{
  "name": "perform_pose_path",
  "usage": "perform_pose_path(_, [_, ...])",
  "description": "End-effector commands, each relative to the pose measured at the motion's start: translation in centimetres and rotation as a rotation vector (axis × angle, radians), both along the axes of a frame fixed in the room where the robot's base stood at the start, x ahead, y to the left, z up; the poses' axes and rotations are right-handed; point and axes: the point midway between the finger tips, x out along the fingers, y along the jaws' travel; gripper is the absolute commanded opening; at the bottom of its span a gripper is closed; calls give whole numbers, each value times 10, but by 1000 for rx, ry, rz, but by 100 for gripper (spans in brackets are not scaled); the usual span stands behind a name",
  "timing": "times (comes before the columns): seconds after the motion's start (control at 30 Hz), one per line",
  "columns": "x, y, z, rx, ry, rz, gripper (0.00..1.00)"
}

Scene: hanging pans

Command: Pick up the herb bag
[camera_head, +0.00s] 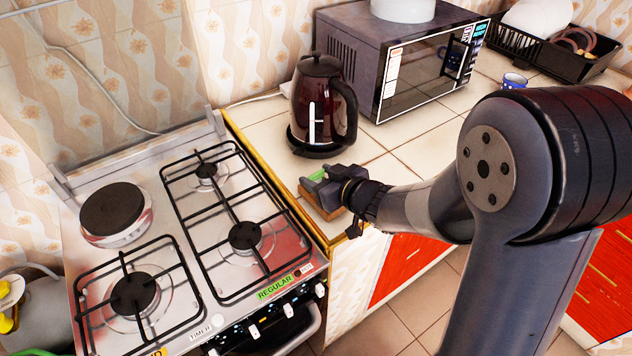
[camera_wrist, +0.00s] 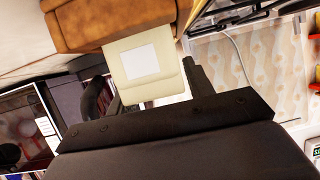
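What looks like the herb bag is a cream packet with a white label (camera_wrist: 142,62) in the wrist view. A bit of green (camera_head: 318,174) shows at my gripper in the head view and may be part of it. My gripper (camera_head: 322,186) is low at the front corner of the counter, just in front of the kettle. In the wrist view its fingers (camera_wrist: 155,92) stand apart on either side of the packet's lower end. I cannot tell whether they touch it. A brown block-like thing (camera_wrist: 115,22) adjoins the packet; brown (camera_head: 325,210) also shows under my gripper in the head view.
A dark red kettle (camera_head: 320,105) stands close behind my gripper, with a microwave (camera_head: 400,55) behind it. The gas stove (camera_head: 140,205) is to the left. A blue cup (camera_head: 514,81) and a black dish rack (camera_head: 545,50) are farther right. Tiles between are clear.

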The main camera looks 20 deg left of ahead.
Motion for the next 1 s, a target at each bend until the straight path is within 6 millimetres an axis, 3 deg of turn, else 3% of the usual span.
perform_pose_path(0.33, [0, 0, 0, 0, 0, 0, 21])
perform_pose_path(0.6, [0, 0, 3, 0, -1, 0, 20])
perform_pose_path(0.77, [0, 0, 27, 2, -5, 1, 20])
perform_pose_path(1.0, [0, 0, 77, 1, -5, 0, 20])
